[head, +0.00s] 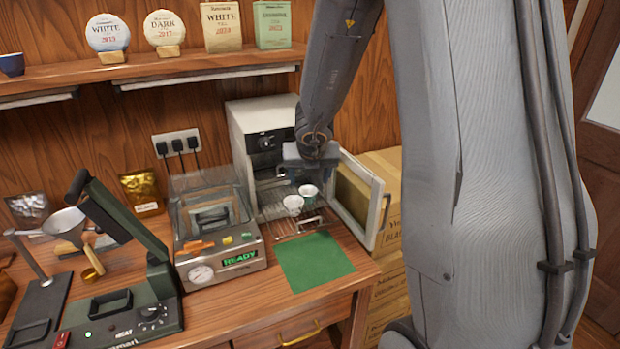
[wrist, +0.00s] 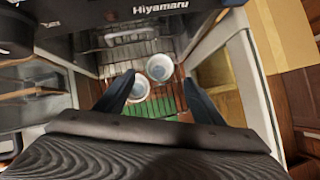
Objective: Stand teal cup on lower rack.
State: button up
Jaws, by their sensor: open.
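Two pale cups stand close together on the wire rack (head: 283,234) low in the open white cabinet. The nearer, left cup (head: 293,205) looks white; the farther, right cup (head: 308,190) has a faint greenish tint, but I cannot tell surely which is the teal one. In the wrist view the left cup (wrist: 139,89) is beside my left finger, and the right cup (wrist: 159,67) lies beyond, between the finger lines. My gripper (head: 309,166) is open and empty, pointing down at the cabinet mouth above the cups. It also shows in the wrist view (wrist: 160,88).
The cabinet door (head: 361,205) stands open to the right. A green mat (head: 314,262) lies on the counter in front. A sealing machine (head: 218,240) with a READY display is close on the left. Cardboard boxes (head: 385,240) are stacked behind the door.

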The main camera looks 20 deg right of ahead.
jog(key=s+a+r+n+y, duration=0.2)
jog(key=s+a+n, duration=0.25)
jog(key=n, duration=0.65)
jog(key=s+a+r+n+y, duration=0.1)
jog(key=s+a+n, duration=0.4)
jog(key=n, duration=0.6)
jog(key=s+a+f+n+g, duration=0.1)
jog(key=s+n+g, duration=0.2)
jog(key=s+n, duration=0.8)
jog(key=n+p, duration=0.1)
jog(key=n, duration=0.6)
jog(key=shift+s+a+f+g+h, duration=0.2)
jog(key=shift+s+g+h, duration=0.1)
jog(key=shift+h, duration=0.1)
